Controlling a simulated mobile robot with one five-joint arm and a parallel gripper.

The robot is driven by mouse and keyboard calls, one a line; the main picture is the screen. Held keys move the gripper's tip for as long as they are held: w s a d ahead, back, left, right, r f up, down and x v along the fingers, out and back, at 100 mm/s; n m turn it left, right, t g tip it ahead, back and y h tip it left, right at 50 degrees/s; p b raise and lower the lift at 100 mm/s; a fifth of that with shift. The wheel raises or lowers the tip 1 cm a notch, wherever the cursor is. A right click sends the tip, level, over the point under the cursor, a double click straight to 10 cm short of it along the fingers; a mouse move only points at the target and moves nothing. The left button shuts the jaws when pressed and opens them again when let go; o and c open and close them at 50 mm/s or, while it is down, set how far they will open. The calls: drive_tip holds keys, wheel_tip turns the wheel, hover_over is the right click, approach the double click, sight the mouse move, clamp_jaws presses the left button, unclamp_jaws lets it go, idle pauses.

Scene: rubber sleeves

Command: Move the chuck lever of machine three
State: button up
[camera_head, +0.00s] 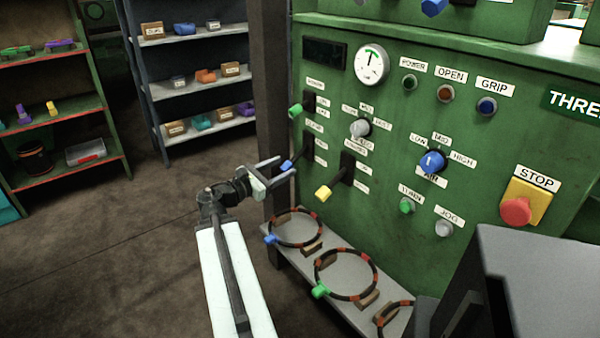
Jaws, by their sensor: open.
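The green panel (395,215) carries a sign reading "THRE", cut off by the right edge. Three levers stand out at its left side: one with a green knob (295,110), one with a blue knob (287,166), one with a yellow knob (323,192). Their labels are too small to read, so I cannot tell which is the chuck lever. My gripper (285,166) is open, its fingers pointing right toward the panel. The blue knob appears between the fingertips; I cannot tell whether they touch it.
A grey shelf (285,248) below the panel holds several dark ringed loops. A red stop button (515,210), a blue air dial (432,162) and a gauge (371,64) are on the panel. A dark post (270,80) stands left of it. Storage racks stand behind at left; floor between is clear.

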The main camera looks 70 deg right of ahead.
sight(296, 160)
drive_tip(key=shift+d, duration=0.2)
drive_tip(key=x, duration=0.7)
drive_tip(key=shift+s+d, duration=0.15)
drive_tip(key=shift+d, duration=0.2)
clamp_jaws()
drive_tip(key=shift+s+a+f, duration=0.1)
drive_tip(key=shift+s+a, duration=0.05)
idle(0.7)
